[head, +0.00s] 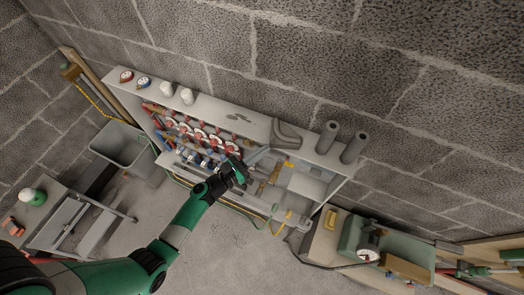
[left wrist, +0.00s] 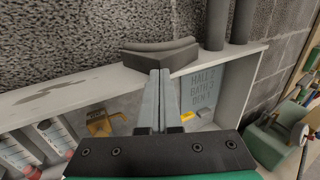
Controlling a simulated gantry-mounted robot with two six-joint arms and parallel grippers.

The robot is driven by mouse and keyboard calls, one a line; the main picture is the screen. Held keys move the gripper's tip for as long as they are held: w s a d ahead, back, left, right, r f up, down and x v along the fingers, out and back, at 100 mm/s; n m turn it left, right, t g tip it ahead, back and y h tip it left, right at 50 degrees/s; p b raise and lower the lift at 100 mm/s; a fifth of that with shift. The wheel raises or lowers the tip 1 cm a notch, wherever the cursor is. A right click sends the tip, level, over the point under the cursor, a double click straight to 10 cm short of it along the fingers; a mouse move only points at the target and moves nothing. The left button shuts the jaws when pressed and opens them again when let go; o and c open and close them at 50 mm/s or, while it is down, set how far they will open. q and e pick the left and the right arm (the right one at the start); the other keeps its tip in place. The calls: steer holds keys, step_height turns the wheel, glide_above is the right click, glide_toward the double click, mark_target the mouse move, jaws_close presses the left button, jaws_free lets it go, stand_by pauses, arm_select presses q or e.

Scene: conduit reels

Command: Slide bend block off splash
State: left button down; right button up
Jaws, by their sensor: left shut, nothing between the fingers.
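The bend block (head: 287,133) is a grey curved block on the pale top board of the cabinet. In the left wrist view the bend block (left wrist: 160,57) sits just beyond my fingertips. A dark grey splash mark (head: 238,117) lies on the board to the left of the block, with bare board between them. In the left wrist view part of the splash (left wrist: 62,97) shows at the left. My left gripper (left wrist: 160,74) is shut and empty, its tips at the block's near side; I cannot tell whether they touch it. My right gripper is not in view.
Two dark grey tubes (head: 340,142) stand on the board right of the block. White cups (head: 177,93) and gauges (head: 134,80) stand at its left end. The cabinet below holds several red-handled valves (head: 200,137). A block wall rises behind.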

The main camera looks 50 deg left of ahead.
arm_select(q)
steer(key=shift+w, duration=0.1)
steer(key=shift+w+b, duration=0.4)
steer(key=shift+w, duration=0.45)
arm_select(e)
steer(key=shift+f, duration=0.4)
arm_select(q)
steer(key=shift+s, duration=0.1)
steer(key=s+p, duration=0.1)
steer(key=s, duration=1.2)
steer(key=shift+s+a, duration=0.15)
steer(key=shift+s, duration=0.25)
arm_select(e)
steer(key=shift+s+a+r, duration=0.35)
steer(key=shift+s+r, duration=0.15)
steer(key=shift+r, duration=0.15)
